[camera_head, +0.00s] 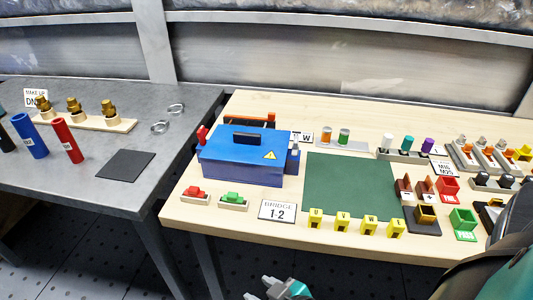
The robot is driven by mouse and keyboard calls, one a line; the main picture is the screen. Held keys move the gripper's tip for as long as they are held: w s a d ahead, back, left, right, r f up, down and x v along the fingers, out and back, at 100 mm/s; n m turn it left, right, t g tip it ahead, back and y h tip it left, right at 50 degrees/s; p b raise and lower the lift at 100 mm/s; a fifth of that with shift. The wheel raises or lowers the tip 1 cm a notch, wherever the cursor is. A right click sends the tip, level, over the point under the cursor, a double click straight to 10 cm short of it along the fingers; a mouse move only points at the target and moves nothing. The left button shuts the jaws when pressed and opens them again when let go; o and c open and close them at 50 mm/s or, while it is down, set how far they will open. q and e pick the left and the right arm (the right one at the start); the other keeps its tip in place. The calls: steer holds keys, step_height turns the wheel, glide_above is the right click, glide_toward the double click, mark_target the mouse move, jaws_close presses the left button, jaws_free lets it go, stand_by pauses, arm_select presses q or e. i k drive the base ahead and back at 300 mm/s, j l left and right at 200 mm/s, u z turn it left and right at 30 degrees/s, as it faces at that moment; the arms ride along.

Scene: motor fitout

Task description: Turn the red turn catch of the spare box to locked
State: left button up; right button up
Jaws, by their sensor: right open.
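A blue box (243,162) with a black handle on its lid and a yellow warning triangle stands at the left of the wooden bench; I cannot tell for sure that it is the spare box. A red piece (194,191) sits on a small pale base in front of it. A green piece (233,198) sits on a like base beside it. Another small red part (202,132) is at the box's far left corner. Which red part is the turn catch is unclear. My right gripper (280,286) is open and empty, low in front of the bench, apart from everything. My left gripper is out of view.
A green mat (350,186) lies right of the box, with several yellow marked pieces (365,228) along its front. A sign (277,210) reads "BRIDGE 1-2". Coloured holders (462,222) crowd the right. A grey table (100,188) with red and blue cylinders is at the left.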

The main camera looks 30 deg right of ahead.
mark_target(202, 132)
steer(key=i+j+z, duration=0.1)
steer(key=z, duration=1.3)
steer(key=j+z, duration=0.45)
steer(key=k+j+z, duration=0.1)
steer(key=j+z, duration=0.2)
steer(key=z, duration=0.15)
steer(key=k+j+z, duration=0.15)
steer(key=j+z, duration=0.15)
steer(key=k+j+z, duration=0.2)
steer(key=j+z, duration=0.15)
steer(key=j, duration=0.15)
steer(key=k+j+z, duration=0.2)
steer(key=j, duration=0.2)
steer(key=k+j+z, duration=0.2)
steer(key=k+j, duration=0.15)
steer(key=k+j+z, duration=0.15)
steer(key=k+j, duration=1.05)
steer(key=i+j, duration=0.1)
steer(key=j, duration=0.25)
